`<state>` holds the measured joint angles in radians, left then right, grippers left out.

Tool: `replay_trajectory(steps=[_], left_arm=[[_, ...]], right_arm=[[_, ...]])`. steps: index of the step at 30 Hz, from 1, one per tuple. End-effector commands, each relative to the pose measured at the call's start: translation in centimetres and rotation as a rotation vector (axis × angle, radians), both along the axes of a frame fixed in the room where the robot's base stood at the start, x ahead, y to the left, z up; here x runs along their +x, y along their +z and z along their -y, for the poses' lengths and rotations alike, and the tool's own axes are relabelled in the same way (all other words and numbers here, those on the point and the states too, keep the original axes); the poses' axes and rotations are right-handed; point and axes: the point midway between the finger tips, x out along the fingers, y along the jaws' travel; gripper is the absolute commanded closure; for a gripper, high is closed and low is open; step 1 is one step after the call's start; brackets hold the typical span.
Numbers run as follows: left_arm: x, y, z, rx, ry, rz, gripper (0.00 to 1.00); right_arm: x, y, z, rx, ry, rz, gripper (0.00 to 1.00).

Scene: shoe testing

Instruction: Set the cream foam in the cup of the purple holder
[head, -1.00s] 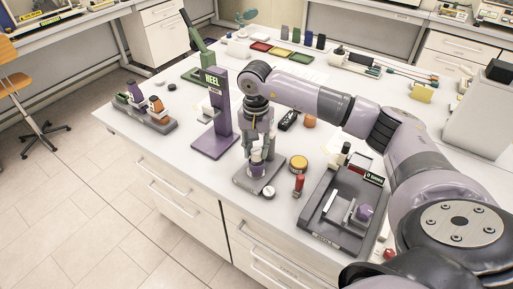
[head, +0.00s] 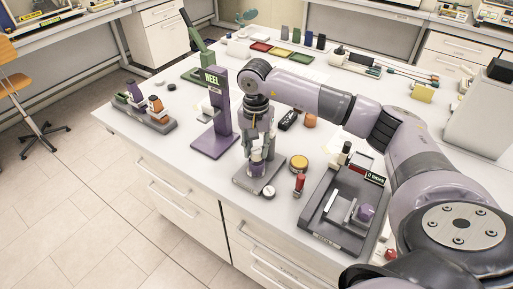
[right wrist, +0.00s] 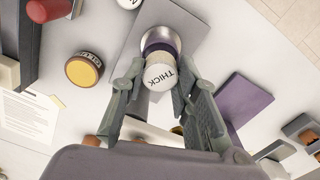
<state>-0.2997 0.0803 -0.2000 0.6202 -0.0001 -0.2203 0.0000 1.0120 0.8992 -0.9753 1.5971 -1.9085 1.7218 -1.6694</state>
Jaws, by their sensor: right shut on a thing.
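The cream foam (right wrist: 160,76) is a short pale cylinder whose end reads THICK in the right wrist view. My right gripper (right wrist: 159,70) is shut on it, one finger on each side. The purple holder (head: 254,169) has a purple band around a silvery cup and stands on a grey plate. The foam is upright in line with the cup, directly over it. Its lower end is hidden, so I cannot tell how deep it sits. My left gripper is not in view.
The purple HEEL stand (head: 213,145) is to the left. A grey tray (head: 325,235) lies farther right.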

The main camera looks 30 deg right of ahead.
Motion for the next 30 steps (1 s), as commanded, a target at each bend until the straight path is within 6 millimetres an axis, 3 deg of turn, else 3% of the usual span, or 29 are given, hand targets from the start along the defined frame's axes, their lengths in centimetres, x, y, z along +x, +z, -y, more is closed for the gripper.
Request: replay_trajectory(steps=[30], left_arm=[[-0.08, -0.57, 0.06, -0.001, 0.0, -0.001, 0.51]], right_arm=[[-0.02, -0.19, 0.01, -0.001, 0.0, -0.001, 0.81]])
